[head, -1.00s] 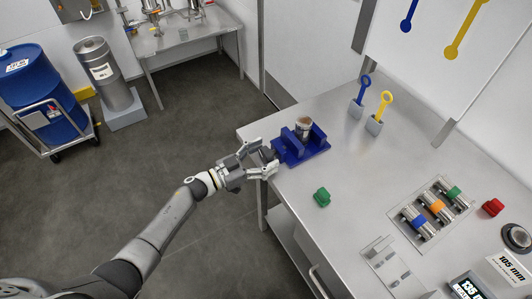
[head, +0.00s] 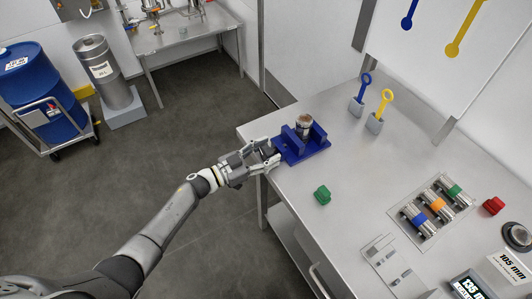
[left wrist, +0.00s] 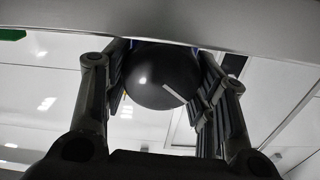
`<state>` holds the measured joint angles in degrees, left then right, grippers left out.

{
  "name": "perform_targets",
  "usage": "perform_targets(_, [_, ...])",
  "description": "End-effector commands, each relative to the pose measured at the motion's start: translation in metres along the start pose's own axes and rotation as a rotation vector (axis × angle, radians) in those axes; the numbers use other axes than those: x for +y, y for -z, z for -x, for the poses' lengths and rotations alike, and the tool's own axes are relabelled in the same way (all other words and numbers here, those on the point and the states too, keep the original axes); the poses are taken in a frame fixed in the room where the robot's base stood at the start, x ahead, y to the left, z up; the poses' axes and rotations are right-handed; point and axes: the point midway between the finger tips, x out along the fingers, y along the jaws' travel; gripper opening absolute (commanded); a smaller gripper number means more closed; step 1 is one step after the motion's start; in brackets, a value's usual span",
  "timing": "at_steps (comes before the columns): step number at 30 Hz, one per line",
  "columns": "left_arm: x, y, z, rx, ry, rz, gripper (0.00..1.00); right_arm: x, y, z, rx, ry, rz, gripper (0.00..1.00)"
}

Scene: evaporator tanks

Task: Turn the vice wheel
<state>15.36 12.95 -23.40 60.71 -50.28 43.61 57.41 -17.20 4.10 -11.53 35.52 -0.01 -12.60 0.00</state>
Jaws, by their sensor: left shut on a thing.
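The blue vice (head: 312,151) sits on the near left corner of the steel table, with a metal cylinder (head: 304,124) standing between its jaws. The dark vice wheel (left wrist: 162,78) shows in the left wrist view as a rounded black piece with a pale mark, between the two fingers. My left gripper (head: 268,156) is at the vice's left end, shut on the wheel at the table edge. In the left wrist view the fingers (left wrist: 165,95) flank the wheel on both sides. In the head view the gripper hides most of the wheel. My right gripper is not in view.
Banded cylinders (head: 437,205) lie in a tray at the right. The table between is clear.

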Motion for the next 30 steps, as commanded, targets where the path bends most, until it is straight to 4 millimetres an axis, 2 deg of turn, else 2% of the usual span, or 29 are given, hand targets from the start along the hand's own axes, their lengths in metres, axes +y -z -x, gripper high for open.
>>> perform_targets(11, [0.0, -0.001, 0.0, -0.002, 0.0, -0.043, 0.28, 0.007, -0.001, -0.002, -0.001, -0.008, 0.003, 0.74])
perform_targets(12, [0.0, -0.001, 0.0, -0.002, 0.0, -0.043, 0.56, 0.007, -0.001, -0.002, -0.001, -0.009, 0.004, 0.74])
perform_targets(16, [0.0, -0.001, 0.0, -0.002, 0.0, -0.043, 0.73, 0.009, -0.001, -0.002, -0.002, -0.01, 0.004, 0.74])
perform_targets(26, [0.0, -0.001, 0.001, -0.001, 0.0, -0.043, 0.73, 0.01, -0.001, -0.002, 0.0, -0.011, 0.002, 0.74])
perform_targets(30, [0.0, -0.002, 0.012, -0.004, 0.001, -0.044, 0.73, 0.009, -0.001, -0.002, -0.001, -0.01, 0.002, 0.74])
